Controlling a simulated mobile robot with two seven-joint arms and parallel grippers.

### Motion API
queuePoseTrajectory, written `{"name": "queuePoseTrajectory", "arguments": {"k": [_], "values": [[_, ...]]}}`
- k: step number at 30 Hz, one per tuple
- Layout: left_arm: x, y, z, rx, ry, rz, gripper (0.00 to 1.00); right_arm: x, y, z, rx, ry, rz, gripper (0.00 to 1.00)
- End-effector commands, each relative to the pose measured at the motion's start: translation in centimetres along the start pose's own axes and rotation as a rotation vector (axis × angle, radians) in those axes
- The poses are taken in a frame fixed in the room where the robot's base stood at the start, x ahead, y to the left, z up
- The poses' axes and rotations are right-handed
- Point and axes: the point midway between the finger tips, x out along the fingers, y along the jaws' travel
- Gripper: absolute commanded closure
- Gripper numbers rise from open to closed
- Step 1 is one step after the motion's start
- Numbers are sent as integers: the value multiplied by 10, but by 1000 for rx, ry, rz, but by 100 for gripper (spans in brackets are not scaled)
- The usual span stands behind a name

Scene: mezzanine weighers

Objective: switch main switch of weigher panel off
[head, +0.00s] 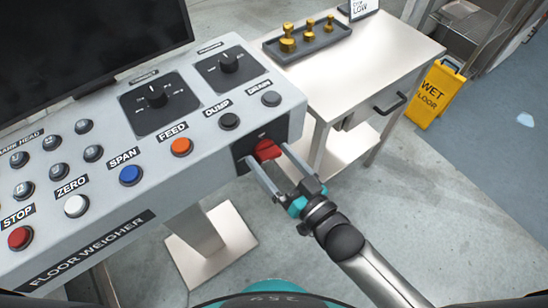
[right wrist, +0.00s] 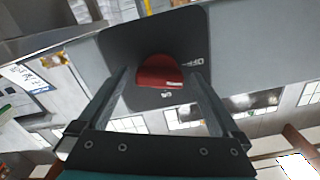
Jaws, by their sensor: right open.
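The weigher panel (head: 105,135) is a light grey console with the label FLOOR WEIGHER. Its main switch (head: 266,149) is a red knob on a dark plate on the panel's front face, near the right end. My right gripper (head: 265,153) is open, with one finger on each side of the red knob. In the right wrist view the red knob (right wrist: 158,70) sits between the fingertips, on its dark plate (right wrist: 187,30). Gaps show beside the knob there, and I cannot tell whether either finger touches it. My left gripper is not in view.
Buttons for STOP (head: 20,238), SPAN (head: 131,174) and FEED (head: 181,146) and several more cover the panel top. A steel table (head: 375,70) with a tray of brass weights (head: 308,42) stands right. A yellow wet-floor sign (head: 437,93) stands beyond. Floor at the lower right is clear.

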Motion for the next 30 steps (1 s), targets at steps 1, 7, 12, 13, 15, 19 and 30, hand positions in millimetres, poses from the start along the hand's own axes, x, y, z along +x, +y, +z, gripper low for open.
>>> {"name": "queuePoseTrajectory", "arguments": {"k": [1, 7, 12, 13, 15, 19, 30], "values": [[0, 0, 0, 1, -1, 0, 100, 0, 0, 0, 0, 0, 0, 0], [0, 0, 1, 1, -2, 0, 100, 0, 0, 0, 0, 0, 0, 14], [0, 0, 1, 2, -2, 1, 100, 0, 0, 0, 0, 0, 0, 33], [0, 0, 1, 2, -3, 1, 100, 0, 0, 0, 0, 0, 0, 36], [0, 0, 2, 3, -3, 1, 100, 0, 0, 0, 0, 0, 0, 44], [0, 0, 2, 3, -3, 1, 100, 0, 0, 0, 0, 0, 0, 58], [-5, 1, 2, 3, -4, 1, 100, 0, 0, -1, -44, -2, 1, 83]]}}
